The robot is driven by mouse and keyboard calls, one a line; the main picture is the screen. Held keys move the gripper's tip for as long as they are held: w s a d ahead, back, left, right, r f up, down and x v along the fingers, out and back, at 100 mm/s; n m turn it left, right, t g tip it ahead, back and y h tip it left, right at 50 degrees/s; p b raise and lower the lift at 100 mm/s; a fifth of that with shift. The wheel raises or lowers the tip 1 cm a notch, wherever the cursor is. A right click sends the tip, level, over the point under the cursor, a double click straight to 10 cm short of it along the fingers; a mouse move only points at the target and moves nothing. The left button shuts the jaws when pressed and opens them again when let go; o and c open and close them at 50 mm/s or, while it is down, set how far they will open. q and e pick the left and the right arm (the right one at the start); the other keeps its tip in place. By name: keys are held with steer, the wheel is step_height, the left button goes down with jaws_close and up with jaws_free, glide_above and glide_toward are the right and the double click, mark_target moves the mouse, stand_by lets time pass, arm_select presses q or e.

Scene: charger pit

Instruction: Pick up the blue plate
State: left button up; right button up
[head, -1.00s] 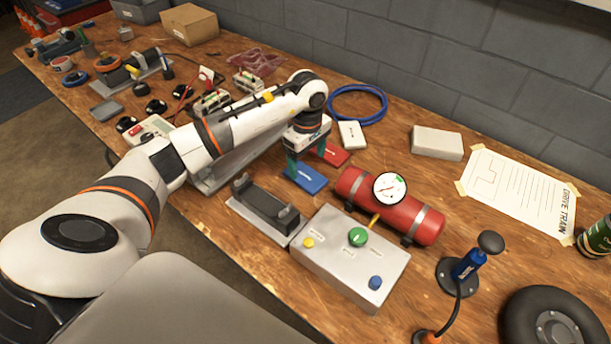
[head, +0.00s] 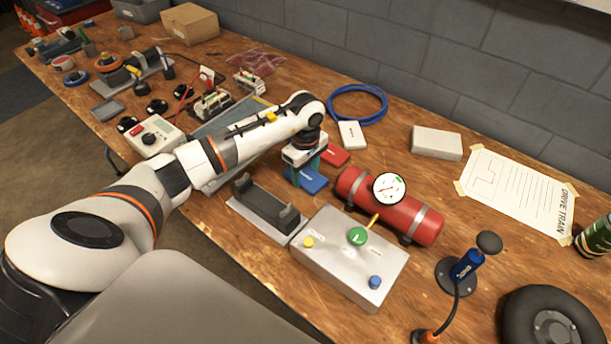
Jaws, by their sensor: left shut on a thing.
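The blue plate (head: 309,183) is a small flat block on the wooden bench, left of the red cylinder. My left gripper (head: 306,175) points down over it, its green fingers shut on the plate. The gripper body hides the plate's far part. I cannot tell any gap between plate and bench. My right gripper is not in view.
A red plate (head: 336,155) lies close behind. A black cradle (head: 265,205) and a grey button box (head: 350,258) stand in front. The red cylinder with a gauge (head: 410,212) is to the right. A white block (head: 352,135) and blue cable coil (head: 357,104) lie behind.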

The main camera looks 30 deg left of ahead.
mark_target(305, 175)
arm_select(q)
step_height(305, 175, up, 10)
steer(key=shift+b, duration=0.3)
stand_by(0.4)
